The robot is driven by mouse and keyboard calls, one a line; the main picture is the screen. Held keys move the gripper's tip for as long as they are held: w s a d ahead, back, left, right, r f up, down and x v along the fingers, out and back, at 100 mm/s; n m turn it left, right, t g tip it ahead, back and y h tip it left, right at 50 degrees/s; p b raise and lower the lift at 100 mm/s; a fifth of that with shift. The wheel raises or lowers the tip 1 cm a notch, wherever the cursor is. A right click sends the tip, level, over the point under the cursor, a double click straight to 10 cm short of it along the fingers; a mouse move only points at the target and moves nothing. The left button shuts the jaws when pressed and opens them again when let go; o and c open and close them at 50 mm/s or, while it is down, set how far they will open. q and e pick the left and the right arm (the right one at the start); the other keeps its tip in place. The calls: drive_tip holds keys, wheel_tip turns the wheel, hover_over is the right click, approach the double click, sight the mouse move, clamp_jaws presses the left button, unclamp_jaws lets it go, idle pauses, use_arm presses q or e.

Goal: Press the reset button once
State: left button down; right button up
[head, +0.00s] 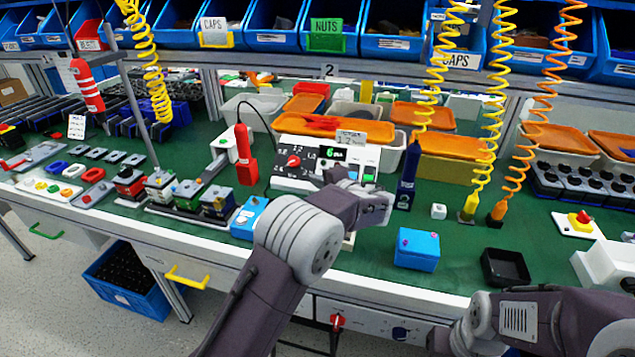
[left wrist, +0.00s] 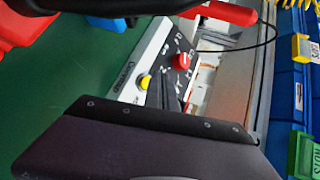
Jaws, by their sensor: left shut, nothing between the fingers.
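A white control box (head: 300,182) stands on the green bench with a red rotary knob (head: 294,161), a lit green display (head: 333,153) and small red and green buttons on its right side. I cannot read which button is marked reset. In the left wrist view the box's face shows sideways, with the red knob (left wrist: 182,61) and a yellow button (left wrist: 145,81). My left gripper (head: 380,208) is shut and empty, in front of the box's lower right part, which it partly hides. I cannot tell whether it touches the box. My right arm shows at the lower right, its fingers out of view.
A red tool (head: 246,158) stands left of the box and a dark blue screwdriver (head: 407,172) right of it. Coiled hoses hang above the bench.

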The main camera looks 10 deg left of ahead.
use_arm(q)
drive_tip(key=shift+f, duration=0.1)
drive_tip(key=shift+w+f+b, duration=0.2)
drive_tip(key=shift+w+b, duration=0.1)
drive_tip(key=shift+w+f, duration=0.3)
idle(0.9)
drive_tip(key=shift+s, duration=0.1)
drive_tip(key=shift+s+r+b, duration=0.4)
drive_tip(key=shift+s+r, duration=0.1)
drive_tip(key=shift+r, duration=0.1)
drive_tip(key=shift+s+r, duration=0.25)
drive_tip(key=s+r, duration=0.3)
idle(0.3)
